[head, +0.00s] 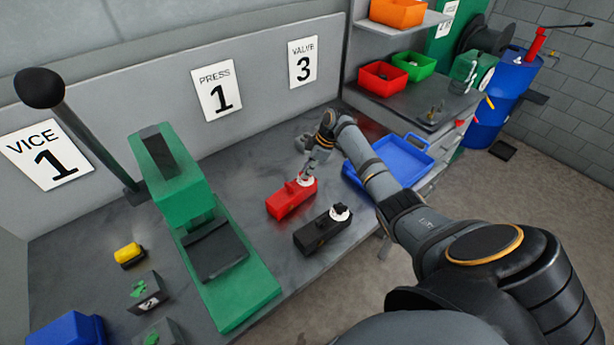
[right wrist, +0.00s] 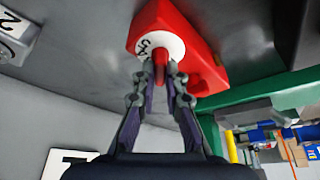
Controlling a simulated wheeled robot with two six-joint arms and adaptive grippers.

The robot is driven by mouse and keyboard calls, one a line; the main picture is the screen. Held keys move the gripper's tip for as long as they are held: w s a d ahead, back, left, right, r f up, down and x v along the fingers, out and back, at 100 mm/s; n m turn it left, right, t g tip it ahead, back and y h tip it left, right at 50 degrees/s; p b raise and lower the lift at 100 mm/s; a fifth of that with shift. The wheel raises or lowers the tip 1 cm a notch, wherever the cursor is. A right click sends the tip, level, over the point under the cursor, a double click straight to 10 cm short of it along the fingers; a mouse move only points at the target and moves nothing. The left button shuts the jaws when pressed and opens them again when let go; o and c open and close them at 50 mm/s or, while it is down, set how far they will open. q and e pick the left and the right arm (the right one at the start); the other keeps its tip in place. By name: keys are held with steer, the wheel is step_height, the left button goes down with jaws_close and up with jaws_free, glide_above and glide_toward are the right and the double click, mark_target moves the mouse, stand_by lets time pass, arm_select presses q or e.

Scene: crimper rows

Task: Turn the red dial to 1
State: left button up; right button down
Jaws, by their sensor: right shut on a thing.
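The red dial is a red box (head: 288,202) on the grey bench, with a white numbered disc and a red knob on top. In the right wrist view the red box (right wrist: 205,55) shows at the top, with its white disc (right wrist: 146,46) and red knob (right wrist: 160,57). My right gripper (head: 307,176) reaches down onto it from above. In the right wrist view its fingers (right wrist: 161,72) are closed on the red knob, one on each side. Which number the dial is set to cannot be read. My left gripper is not in view.
A black box with a white dial (head: 322,235) stands close in front of the red one. A green press (head: 232,290) stands to the left and a blue tray (head: 432,158) to the right.

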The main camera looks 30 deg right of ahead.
steer(key=n+b, duration=0.2)
steer(key=n+g+b, duration=0.1)
steer(key=n+b, duration=0.1)
steer(key=shift+w+f+g+y+b, duration=0.2)
steer(key=shift+g+y+b, duration=0.1)
steer(key=shift+r+n+g+b, duration=0.2)
steer(key=shift+n+g+b, duration=0.3)
steer(key=shift+n+b, duration=1)
steer(key=shift+d, duration=0.1)
steer(key=c, duration=1.4)
jaws_free()
steer(key=shift+d+r, duration=0.15)
steer(key=shift+r, duration=0.3)
steer(key=v, duration=0.6)
steer(key=shift+d+r, duration=0.2)
steer(key=shift+r, duration=0.05)
